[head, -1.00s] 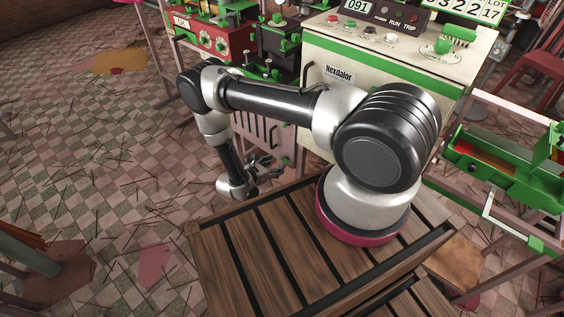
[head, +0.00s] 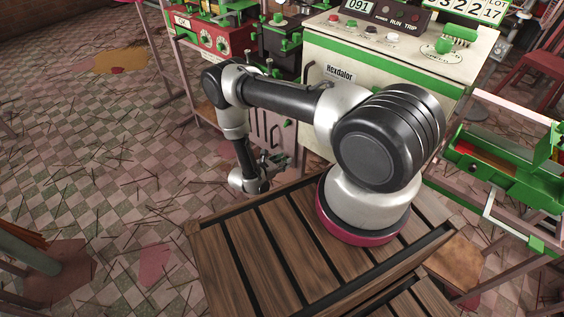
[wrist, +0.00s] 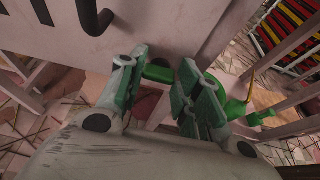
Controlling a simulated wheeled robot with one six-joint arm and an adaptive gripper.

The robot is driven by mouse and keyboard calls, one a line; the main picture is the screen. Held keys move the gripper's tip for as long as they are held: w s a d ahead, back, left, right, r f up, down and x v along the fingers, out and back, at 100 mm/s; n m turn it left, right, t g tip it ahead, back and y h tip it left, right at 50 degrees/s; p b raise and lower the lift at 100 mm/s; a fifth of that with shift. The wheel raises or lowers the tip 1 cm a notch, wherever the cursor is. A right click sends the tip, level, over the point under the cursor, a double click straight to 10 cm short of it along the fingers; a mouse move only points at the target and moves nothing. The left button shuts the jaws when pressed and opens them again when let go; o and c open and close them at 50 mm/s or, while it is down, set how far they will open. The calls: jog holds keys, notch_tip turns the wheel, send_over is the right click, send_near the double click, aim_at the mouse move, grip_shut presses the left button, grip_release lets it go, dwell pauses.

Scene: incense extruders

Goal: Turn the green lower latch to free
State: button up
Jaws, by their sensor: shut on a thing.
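The green lower latch (wrist: 158,73) shows in the wrist view as a short green bar low on the pale cabinet panel (wrist: 150,25). My gripper (wrist: 161,76) has its green-padded fingers on either side of the bar and is shut on it. In the head view my gripper (head: 277,160) is at the lower part of the slotted panel, beyond the wooden slatted deck. There the gripper hides the lower latch. Another green latch (head: 288,123) shows higher up on the panel's right side.
A dark hooked handle (wrist: 95,18) is above my gripper in the wrist view. Pink frame legs (wrist: 285,55) and other green parts (wrist: 245,108) are at right. Open littered floor (head: 110,170) lies left.

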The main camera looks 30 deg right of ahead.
jog(key=shift+w+n, duration=0.1)
jog(key=shift+n, duration=0.2)
jog(key=n+g+h, duration=0.1)
jog(key=n, duration=0.1)
jog(key=n+g+h, duration=0.1)
jog(key=n, duration=0.1)
jog(key=w+n+g+h, duration=0.1)
jog(key=n+g, duration=0.1)
jog(key=n, duration=0.1)
jog(key=shift+a+f, duration=0.3)
jog(key=shift+f, duration=0.05)
jog(key=shift+w+f+n+g+h, duration=0.1)
jog(key=shift+n+g+h, duration=0.2)
jog(key=shift+n, duration=0.5)
jog(key=shift+w+f+n+g+h, duration=0.1)
jog(key=shift+n+h, duration=0.3)
jog(key=shift+n, duration=0.4)
jog(key=o, duration=1)
